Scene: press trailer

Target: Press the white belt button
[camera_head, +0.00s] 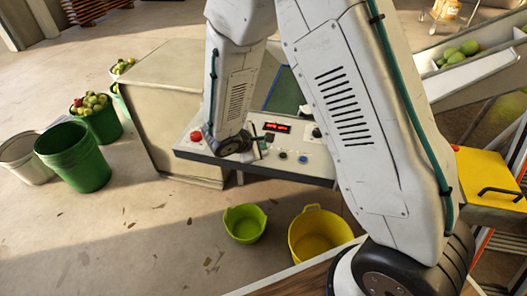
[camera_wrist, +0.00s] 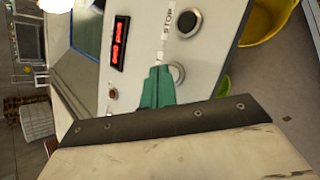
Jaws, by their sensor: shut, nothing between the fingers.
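The pale control panel (camera_head: 290,171) carries a red display (camera_head: 277,127), a red button (camera_head: 195,136) at its left, and dark and blue buttons (camera_head: 302,159) to the right. In the wrist view, a pale round button with a metal ring (camera_wrist: 178,72) sits on the panel, partly hidden by my gripper. A dark ringed button (camera_wrist: 188,22) is near a STOP label. My gripper (camera_wrist: 158,88) is shut and empty, its green fingertips right beside the pale button. I cannot tell whether they touch it. In the head view my gripper (camera_head: 262,148) is over the panel, mostly hidden by my wrist.
A green basket (camera_head: 245,223) and a yellow bucket (camera_head: 318,236) stand on the floor below the panel. Green buckets (camera_head: 75,158) and fruit are at the left. A yellow box (camera_head: 490,176) and a chute with green fruit (camera_head: 460,52) are at the right.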

